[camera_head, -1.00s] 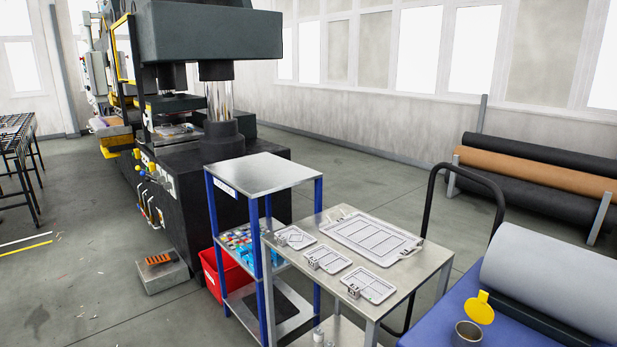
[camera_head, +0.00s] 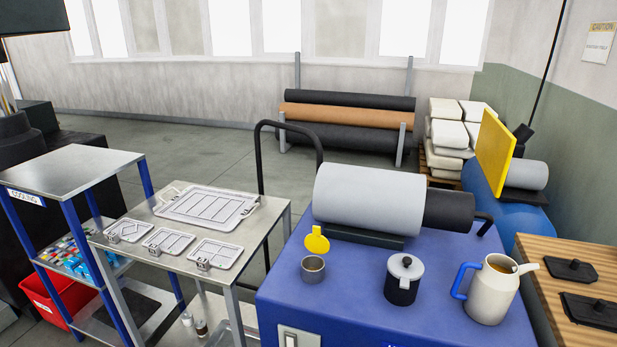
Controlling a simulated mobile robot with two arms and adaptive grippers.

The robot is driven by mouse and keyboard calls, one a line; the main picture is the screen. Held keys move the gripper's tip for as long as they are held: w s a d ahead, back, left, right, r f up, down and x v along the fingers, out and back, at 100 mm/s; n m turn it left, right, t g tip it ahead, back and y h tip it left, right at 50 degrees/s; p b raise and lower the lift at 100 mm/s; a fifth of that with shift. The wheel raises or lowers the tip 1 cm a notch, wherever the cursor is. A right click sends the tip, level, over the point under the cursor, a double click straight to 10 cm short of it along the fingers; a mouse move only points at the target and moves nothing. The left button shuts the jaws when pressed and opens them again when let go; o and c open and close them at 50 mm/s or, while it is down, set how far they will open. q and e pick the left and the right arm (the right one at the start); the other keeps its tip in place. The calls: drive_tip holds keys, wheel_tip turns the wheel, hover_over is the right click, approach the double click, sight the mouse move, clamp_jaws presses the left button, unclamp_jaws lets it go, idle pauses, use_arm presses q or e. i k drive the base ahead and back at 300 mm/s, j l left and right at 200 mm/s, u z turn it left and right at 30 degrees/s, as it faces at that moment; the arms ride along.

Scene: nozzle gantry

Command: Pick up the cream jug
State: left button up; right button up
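The cream jug (camera_head: 494,293) stands upright at the right front of the blue cabinet top (camera_head: 345,283) in the head view. It has a blue handle on its left side, a short spout pointing right, and brownish contents showing at its open top. A dark pot with a grey lid and knob (camera_head: 404,279) stands just left of it, apart from the blue handle. Neither of my grippers is in view.
A metal cup (camera_head: 313,268) and a yellow disc (camera_head: 317,241) are farther left on the cabinet. A large grey cylinder (camera_head: 369,198) lies behind. A wooden-slatted surface (camera_head: 560,260) with black plates borders the right. A steel table (camera_head: 268,217) holds several metal trays.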

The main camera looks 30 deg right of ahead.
sight(495, 283)
drive_tip(key=z, duration=1.6)
